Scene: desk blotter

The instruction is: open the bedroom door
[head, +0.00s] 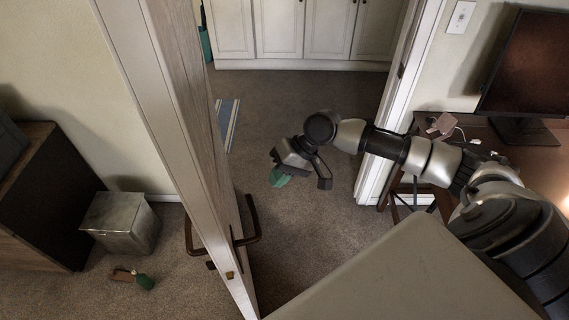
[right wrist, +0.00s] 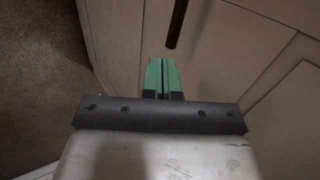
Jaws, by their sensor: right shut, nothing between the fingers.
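The bedroom door (head: 172,110) stands ajar, seen nearly edge-on, with a wide gap between it and the white door frame (head: 402,100) at the right. A dark lever handle (head: 252,222) is on its right face and another (head: 190,238) on its left face. A latch plate (head: 229,274) shows on its edge. My right gripper (head: 280,178) reaches into the gap, to the right of the door and apart from the handles. Its green fingers are shut and empty, as the right wrist view (right wrist: 162,78) also shows. My left gripper is out of view.
White cabinets (head: 300,28) stand at the back beyond the doorway. A metal bin (head: 120,222) and a brown cabinet (head: 45,195) are left of the door. A desk with a monitor (head: 530,65) is at the right. Carpet in the gap looks clear.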

